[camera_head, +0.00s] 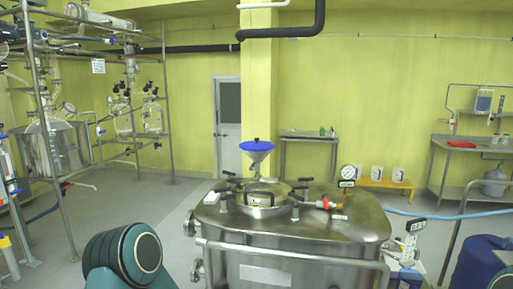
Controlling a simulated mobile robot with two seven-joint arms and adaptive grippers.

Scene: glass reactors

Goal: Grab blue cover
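The blue cover (257,145) sits on top of a funnel (256,162) in the middle of the view. The funnel stands upright above the lid of a steel reactor vessel (320,225). A rounded dark and teal link of my arm shows at the bottom left, well short of the cover. Neither of my grippers is in view, so their state does not show.
Around the funnel, the vessel's top carries clamps, a gauge (348,172) and a red-orange valve (327,203). A metal rail (290,254) runs along its front. Pipe racks with glassware (124,118) stand at the left. A blue barrel (478,262) stands at the lower right.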

